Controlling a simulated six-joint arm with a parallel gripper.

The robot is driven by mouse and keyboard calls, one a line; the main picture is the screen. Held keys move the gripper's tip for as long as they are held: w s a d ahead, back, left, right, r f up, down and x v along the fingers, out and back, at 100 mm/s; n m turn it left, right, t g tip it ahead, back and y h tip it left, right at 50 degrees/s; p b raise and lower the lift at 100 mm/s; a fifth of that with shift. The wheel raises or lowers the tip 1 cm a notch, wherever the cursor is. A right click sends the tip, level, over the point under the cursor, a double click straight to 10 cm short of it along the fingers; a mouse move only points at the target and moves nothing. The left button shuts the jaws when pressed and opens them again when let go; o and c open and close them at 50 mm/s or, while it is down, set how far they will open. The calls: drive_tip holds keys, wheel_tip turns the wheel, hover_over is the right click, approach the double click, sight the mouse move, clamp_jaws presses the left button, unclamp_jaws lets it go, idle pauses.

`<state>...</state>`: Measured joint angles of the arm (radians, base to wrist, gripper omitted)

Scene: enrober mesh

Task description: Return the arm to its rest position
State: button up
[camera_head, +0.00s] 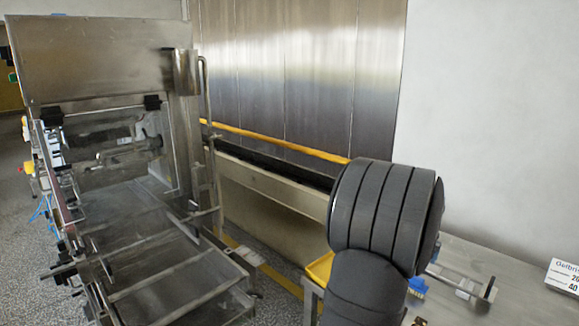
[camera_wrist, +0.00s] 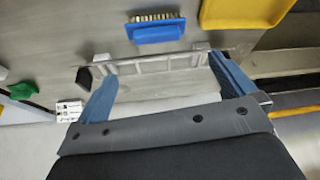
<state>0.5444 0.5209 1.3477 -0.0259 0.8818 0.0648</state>
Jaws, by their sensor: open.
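My gripper (camera_wrist: 165,72) shows in the wrist view with its two blue fingers spread wide apart. It is open, and nothing is clearly held between the fingers. A metal ladder-like piece with a black end (camera_wrist: 150,66) lies on the steel table beyond the fingers, spanning the gap between them in the picture. In the head view my dark grey arm stands at the lower right and hides the gripper. The metal piece with its black end (camera_head: 461,285) shows on the table to the right of the arm.
A blue brush (camera_wrist: 155,31), a yellow tray (camera_wrist: 240,12) and a green object (camera_wrist: 22,90) are on the table (camera_wrist: 60,40). A printed sign (camera_head: 563,275) stands at the right. The steel enrober machine (camera_head: 110,180) fills the left, with a yellow-railed conveyor (camera_head: 270,185) behind.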

drive_tip(key=w+a+r+n+y, duration=0.1)
drive_tip(key=w+a+n, duration=0.3)
drive_tip(key=a, duration=0.8)
drive_tip(key=w+a+n+y, duration=0.1)
drive_tip(key=w+a, duration=0.4)
drive_tip(key=a, duration=0.7)
drive_tip(key=a+r+n+y, duration=0.1)
drive_tip(key=a+n, duration=0.4)
drive_tip(key=a, duration=1.9)
drive_tip(key=shift+s+a+r+y, duration=0.2)
drive_tip(key=shift+s+y, duration=0.15)
drive_tip(key=shift+y, duration=0.05)
